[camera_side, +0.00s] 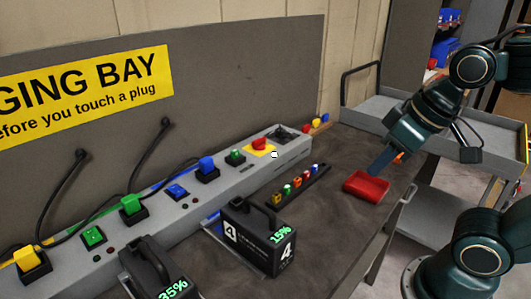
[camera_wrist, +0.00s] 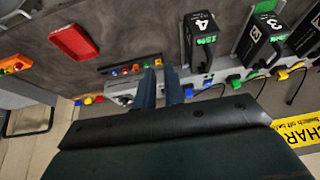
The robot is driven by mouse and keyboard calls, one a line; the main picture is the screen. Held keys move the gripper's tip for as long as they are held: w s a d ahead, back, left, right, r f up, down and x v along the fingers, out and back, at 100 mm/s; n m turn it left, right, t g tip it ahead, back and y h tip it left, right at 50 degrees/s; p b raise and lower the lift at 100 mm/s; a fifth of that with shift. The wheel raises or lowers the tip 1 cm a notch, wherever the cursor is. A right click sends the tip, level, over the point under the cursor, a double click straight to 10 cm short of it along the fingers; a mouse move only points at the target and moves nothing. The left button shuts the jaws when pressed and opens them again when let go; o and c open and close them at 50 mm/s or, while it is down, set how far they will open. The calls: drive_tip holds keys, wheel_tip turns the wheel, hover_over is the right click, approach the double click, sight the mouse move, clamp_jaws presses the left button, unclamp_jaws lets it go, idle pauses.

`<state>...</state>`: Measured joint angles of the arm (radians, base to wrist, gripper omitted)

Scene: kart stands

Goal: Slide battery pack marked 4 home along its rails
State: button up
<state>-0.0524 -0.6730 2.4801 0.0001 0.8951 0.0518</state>
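The battery pack marked 4 (camera_side: 262,249) is a black box with a top handle and a green 15% display. It stands upright on the bench, in front of the grey socket strip. A pale metal edge, perhaps its rails (camera_side: 213,232), shows at its left; most is hidden behind the pack. The pack also shows in the wrist view (camera_wrist: 200,27), upside down. My gripper (camera_side: 376,168) is above the bench near the red tray, well right of the pack. In the wrist view its two blue fingers (camera_wrist: 160,82) stand apart with a narrow gap and nothing visible between them.
A second black pack (camera_side: 150,272) reading 35% stands at front left, marked 3 in the wrist view (camera_wrist: 258,43). The grey strip (camera_side: 220,178) carries coloured plugs and a red knob. A rack of small coloured pieces (camera_side: 297,190) and a red tray (camera_side: 366,187) lie to the right.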

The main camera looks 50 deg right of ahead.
sight(270, 234)
drive_tip(key=w+a+f+g, duration=0.1)
drive_tip(key=a, duration=0.1)
drive_tip(key=w+a+f+g, duration=0.1)
drive_tip(key=a+f, duration=0.1)
drive_tip(key=w+a+f+g, duration=0.1)
drive_tip(key=w+a, duration=0.1)
drive_tip(key=shift+w+a+f, duration=0.1)
drive_tip(key=shift+a+f, duration=0.1)
drive_tip(key=shift+f, duration=0.1)
clamp_jaws()
drive_tip(key=w+a+f+g, duration=0.1)
drive_tip(key=a+f+g, duration=0.1)
drive_tip(key=a+f, duration=0.3)
drive_tip(key=shift+a, duration=0.3)
drive_tip(key=shift+f, duration=0.1)
wheel_tip(270, 234, down, 9)
drive_tip(key=shift+f, duration=0.2)
drive_tip(key=shift+w+f, duration=0.1)
drive_tip(key=shift+f, duration=0.2)
drive_tip(key=shift+w+r, duration=0.1)
drive_tip(key=shift+w, duration=1.8)
drive_tip(key=shift+w, duration=3.05)
